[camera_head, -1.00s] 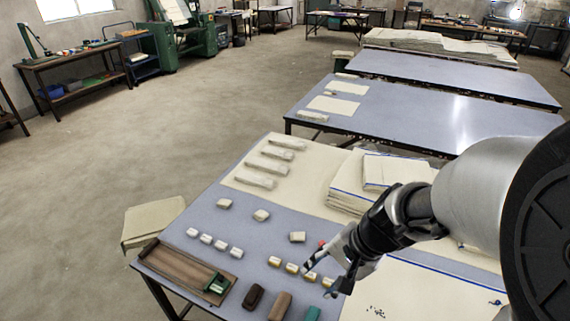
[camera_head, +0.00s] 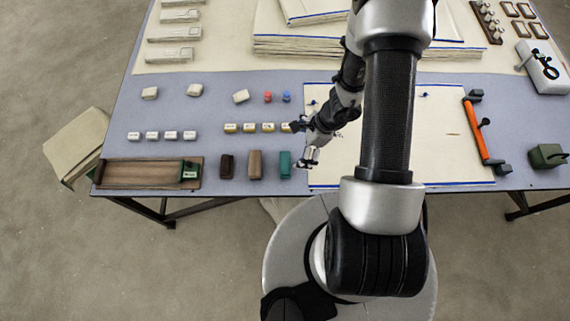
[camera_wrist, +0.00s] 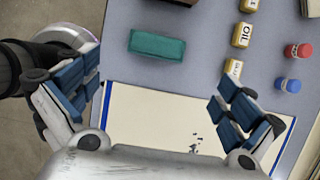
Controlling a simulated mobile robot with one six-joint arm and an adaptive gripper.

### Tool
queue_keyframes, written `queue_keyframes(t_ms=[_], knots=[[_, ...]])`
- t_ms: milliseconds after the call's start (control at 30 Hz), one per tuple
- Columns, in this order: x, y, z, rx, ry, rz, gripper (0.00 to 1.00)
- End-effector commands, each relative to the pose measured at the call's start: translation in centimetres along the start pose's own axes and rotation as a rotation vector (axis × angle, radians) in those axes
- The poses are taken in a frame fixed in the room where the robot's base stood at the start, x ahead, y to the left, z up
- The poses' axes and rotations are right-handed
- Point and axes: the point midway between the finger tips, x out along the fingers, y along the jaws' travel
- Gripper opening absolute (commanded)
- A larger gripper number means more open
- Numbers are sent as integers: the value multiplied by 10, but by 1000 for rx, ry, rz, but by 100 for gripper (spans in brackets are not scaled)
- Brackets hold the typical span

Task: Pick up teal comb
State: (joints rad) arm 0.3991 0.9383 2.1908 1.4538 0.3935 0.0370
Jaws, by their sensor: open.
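The teal comb (camera_head: 285,163) is a small teal block lying on the grey-blue table, just left of the cream cloth's edge in the head view. It also shows in the wrist view (camera_wrist: 157,45), lying flat, whole and unobstructed, beyond and between the fingertips. My gripper (camera_head: 303,145) is just to the right of the comb in the head view, apart from it. In the wrist view my gripper (camera_wrist: 155,75) has its two blue-padded fingers spread wide with nothing between them.
A tan block (camera_head: 255,164) and a dark brown block (camera_head: 227,166) stand left of the comb. Yellow labelled bottles (camera_head: 250,128) line up behind it. A cream cloth (camera_head: 330,175) with blue edges lies to the right. A wooden tray (camera_head: 140,172) sits at the table's left front.

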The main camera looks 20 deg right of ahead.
Motion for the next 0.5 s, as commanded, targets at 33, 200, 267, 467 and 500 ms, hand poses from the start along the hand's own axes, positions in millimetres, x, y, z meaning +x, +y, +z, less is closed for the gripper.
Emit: queue_keyframes(t_ms=[33, 200, 267, 467, 500], knots=[[17, 1, -1, -2, 0, 4, 100], [50, 1, -1, -2, 0, 3, 100], [58, 0, 0, -2, 0, 2, 100], [70, 0, 0, -2, 0, -1, 100], [73, 0, 0, -2, 0, 0, 100]])
